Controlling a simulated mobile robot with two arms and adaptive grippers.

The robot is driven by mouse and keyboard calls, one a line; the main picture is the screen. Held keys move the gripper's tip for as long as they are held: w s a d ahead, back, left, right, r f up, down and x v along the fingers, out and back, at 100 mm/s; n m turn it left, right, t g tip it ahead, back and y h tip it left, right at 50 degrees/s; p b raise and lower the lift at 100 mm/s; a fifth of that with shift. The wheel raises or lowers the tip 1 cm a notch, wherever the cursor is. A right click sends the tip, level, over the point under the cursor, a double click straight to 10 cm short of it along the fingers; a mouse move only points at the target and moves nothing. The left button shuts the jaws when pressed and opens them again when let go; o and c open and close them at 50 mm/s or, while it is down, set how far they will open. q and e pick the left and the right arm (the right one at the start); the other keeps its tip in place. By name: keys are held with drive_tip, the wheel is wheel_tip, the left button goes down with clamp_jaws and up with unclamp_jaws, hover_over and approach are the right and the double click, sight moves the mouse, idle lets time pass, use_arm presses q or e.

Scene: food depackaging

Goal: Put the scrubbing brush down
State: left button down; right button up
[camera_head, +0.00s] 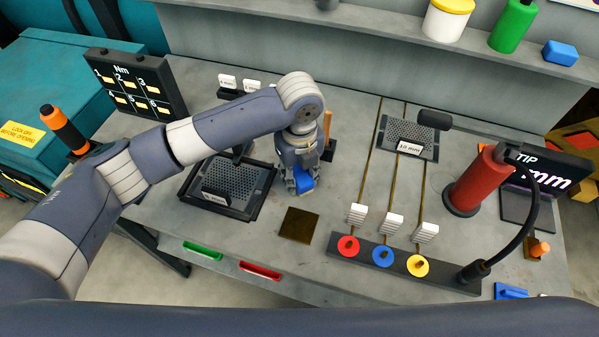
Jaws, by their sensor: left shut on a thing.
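My left gripper (301,186) points down over the grey worktop, just right of a black tray with a perforated plate (240,183). It is shut on the scrubbing brush, of which only a little blue seems to show between the fingers; the gripper hides the rest. I cannot tell whether the brush touches the worktop. A brown square plate (299,225) lies on the worktop in front of the gripper. My right gripper is not in view.
An upright wooden piece with a dark base (329,150) stands close behind the gripper. To the right are rods with white blocks and a rail with red, blue and yellow discs (383,255). A red cylinder (476,180) stands farther right. Bare worktop (240,240) lies in front of the tray.

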sight(300, 173)
use_arm(q)
drive_tip(key=shift+f, duration=0.1)
drive_tip(key=c, duration=1.2)
unclamp_jaws()
drive_tip(key=shift+o, duration=0.2)
drive_tip(key=shift+r, duration=0.45)
wheel_tip(300, 173, up, 11)
drive_tip(key=b, duration=0.3)
drive_tip(key=shift+r, duration=0.2)
drive_tip(key=shift+r, duration=0.1)
